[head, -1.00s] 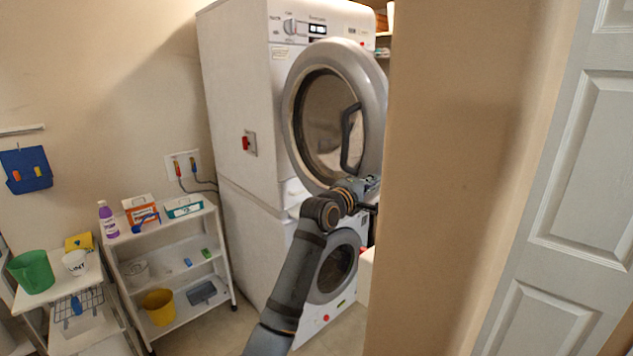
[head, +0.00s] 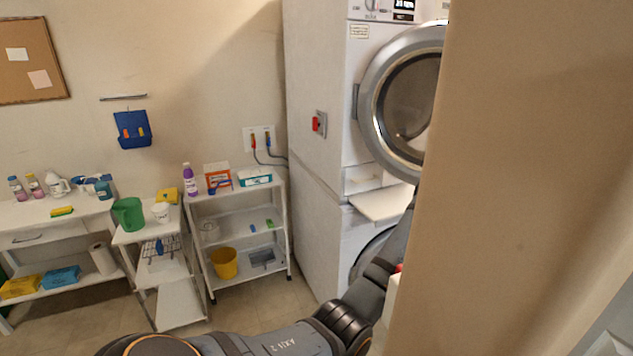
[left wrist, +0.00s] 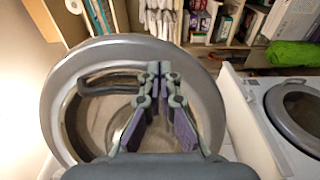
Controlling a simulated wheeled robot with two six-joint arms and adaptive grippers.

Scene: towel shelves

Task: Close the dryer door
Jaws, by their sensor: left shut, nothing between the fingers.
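The dryer (head: 325,95) is the upper white machine of a stack. Its round grey-rimmed door (head: 374,91) stands swung out from the front, its right part hidden behind a wall edge. The door also fills much of the left wrist view (left wrist: 58,85), with its dark handle (left wrist: 105,84) at the upper left of the glass. My left gripper (left wrist: 158,72) is shut and empty in front of the door, close to the handle's right end; contact cannot be told. In the head view the left gripper is hidden behind the wall edge. My right gripper is not in view.
A beige wall edge (head: 520,150) blocks the right of the head view. A pull-out ledge (head: 385,203) juts below the dryer. A white cart (head: 240,202) stands left of the machines. The left wrist view shows shelves (left wrist: 240,30) and another round-door machine (left wrist: 262,90).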

